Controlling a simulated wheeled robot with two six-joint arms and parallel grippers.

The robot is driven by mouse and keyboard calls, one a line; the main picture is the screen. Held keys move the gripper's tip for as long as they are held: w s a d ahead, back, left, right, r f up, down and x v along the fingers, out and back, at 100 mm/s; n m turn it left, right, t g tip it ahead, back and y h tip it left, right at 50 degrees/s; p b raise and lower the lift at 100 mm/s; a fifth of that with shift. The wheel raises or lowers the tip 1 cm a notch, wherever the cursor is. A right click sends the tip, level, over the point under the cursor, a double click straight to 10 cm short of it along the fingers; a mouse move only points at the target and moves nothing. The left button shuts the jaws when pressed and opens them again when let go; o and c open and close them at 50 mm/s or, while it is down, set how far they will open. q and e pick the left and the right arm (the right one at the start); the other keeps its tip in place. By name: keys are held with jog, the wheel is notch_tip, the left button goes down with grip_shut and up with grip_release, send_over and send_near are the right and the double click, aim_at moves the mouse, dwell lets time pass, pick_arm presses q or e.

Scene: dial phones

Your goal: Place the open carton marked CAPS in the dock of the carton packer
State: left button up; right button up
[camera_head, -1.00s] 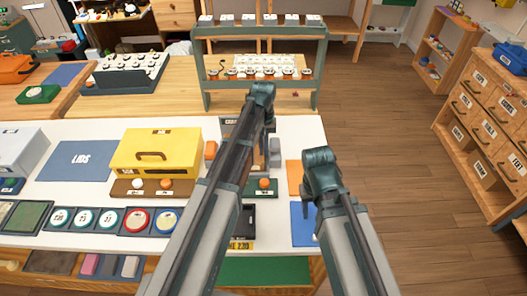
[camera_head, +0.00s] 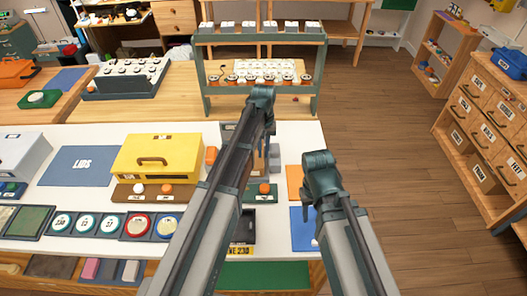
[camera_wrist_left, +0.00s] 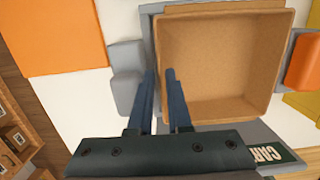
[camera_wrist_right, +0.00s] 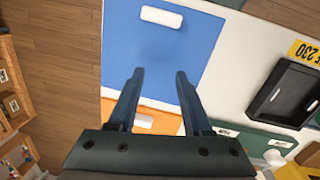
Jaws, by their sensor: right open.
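The open carton (camera_wrist_left: 222,65), plain brown and empty, fills much of the left wrist view. It sits between grey blocks (camera_wrist_left: 127,65) in the grey dock, beside a plate starting "CAR" (camera_wrist_left: 265,154); I see no CAPS mark. My left gripper (camera_wrist_left: 160,75) has one finger inside the carton and one outside its wall, narrowly spaced and shut on that wall. In the head view my left gripper (camera_head: 267,125) and arm hide most of the dock. My right gripper (camera_wrist_right: 158,75) is open and empty above the blue and orange mats.
A black tray (camera_wrist_right: 282,92) stands near the "230" label. A shelf rack (camera_head: 262,65) stands behind.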

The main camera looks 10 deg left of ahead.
pick_arm(q)
notch_tip(320, 180, up, 11)
jog(key=w+p, duration=0.1)
jog(key=p, duration=0.9)
jog(key=shift+w, duration=0.15)
jog(key=s+d+m, duration=0.3)
jog(key=s, duration=0.8)
jog(key=s+d+m+t+y, duration=0.1)
jog(key=s+d+m, duration=0.2)
jog(key=s, duration=0.9)
jog(key=shift+d, duration=0.55)
jog(key=shift+f, duration=0.2)
